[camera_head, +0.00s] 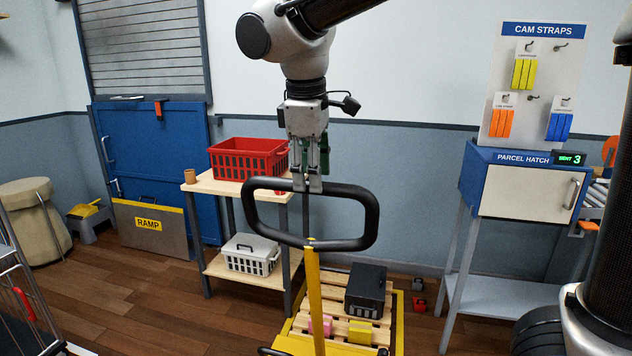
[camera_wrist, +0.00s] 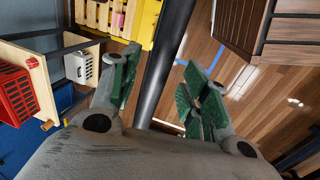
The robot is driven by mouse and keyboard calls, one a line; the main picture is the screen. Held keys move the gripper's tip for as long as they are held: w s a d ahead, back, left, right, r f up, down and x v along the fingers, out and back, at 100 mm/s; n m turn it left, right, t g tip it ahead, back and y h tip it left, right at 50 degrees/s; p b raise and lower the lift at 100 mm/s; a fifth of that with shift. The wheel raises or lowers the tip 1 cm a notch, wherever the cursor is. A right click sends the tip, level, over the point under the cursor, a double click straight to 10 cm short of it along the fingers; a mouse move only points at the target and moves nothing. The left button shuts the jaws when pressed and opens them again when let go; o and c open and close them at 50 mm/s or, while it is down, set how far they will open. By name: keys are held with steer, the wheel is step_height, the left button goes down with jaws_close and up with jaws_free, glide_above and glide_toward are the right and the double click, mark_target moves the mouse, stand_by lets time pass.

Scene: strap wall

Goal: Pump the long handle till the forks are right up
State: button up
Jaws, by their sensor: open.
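The long handle is a black loop (camera_head: 371,215) on top of a yellow shaft (camera_head: 314,300) that stands nearly upright in the head view. My gripper (camera_head: 307,187) points down at the loop's top bar, with its fingers at the bar. In the wrist view the black bar (camera_wrist: 165,50) runs between the two green-padded fingers, with visible gaps beside it, so my gripper is open around it. The yellow pallet truck (camera_head: 398,325) is at the bottom of the head view under a wooden pallet (camera_head: 340,283). The forks are mostly hidden by the pallet, and their height cannot be told.
The pallet carries a black crate (camera_head: 366,290), a pink box (camera_head: 320,325) and a yellow box (camera_head: 360,332). A wooden shelf (camera_head: 225,187) with a red basket (camera_head: 248,160) stands behind on the left. The parcel hatch (camera_head: 525,195) stands right.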

steer(key=shift+w+f, duration=0.25)
steer(key=shift+f, duration=0.9)
steer(key=shift+c, duration=0.5)
